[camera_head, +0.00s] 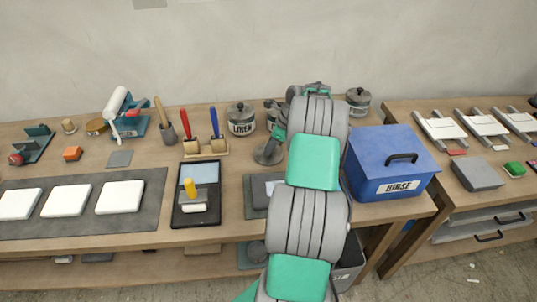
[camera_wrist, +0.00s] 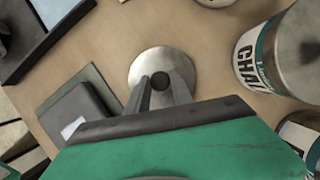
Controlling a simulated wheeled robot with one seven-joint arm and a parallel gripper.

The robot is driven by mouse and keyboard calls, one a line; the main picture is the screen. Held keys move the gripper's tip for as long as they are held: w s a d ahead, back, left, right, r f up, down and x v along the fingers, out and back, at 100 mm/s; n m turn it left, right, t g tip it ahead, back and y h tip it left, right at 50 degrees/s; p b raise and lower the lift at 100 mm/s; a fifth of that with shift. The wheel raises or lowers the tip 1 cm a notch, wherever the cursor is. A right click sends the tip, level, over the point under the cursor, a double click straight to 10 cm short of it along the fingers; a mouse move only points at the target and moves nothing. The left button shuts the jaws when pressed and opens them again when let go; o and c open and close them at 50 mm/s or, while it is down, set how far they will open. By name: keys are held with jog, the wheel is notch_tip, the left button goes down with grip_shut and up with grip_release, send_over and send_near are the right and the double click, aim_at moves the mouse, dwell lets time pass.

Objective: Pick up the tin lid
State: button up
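The tin lid is a round grey metal disc (camera_head: 268,154) with a dark knob, low over the wooden bench beside my arm; I cannot tell if it touches the bench. It also shows in the wrist view (camera_wrist: 164,56). My gripper (camera_wrist: 160,78) is right over the lid, with one finger on each side of the knob. The fingertips are close to the knob, but I cannot tell whether they press on it. My gripper's fingers are mostly hidden by the arm in the head view.
A tin marked CHAL (camera_wrist: 285,50) stands close on the right in the wrist view. A dark block on a mat (camera_wrist: 80,112) lies on the left. A blue RINSE box (camera_head: 388,165) stands right of my arm. Lidded jars (camera_head: 241,119) stand along the back.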

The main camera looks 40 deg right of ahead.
grip_shut()
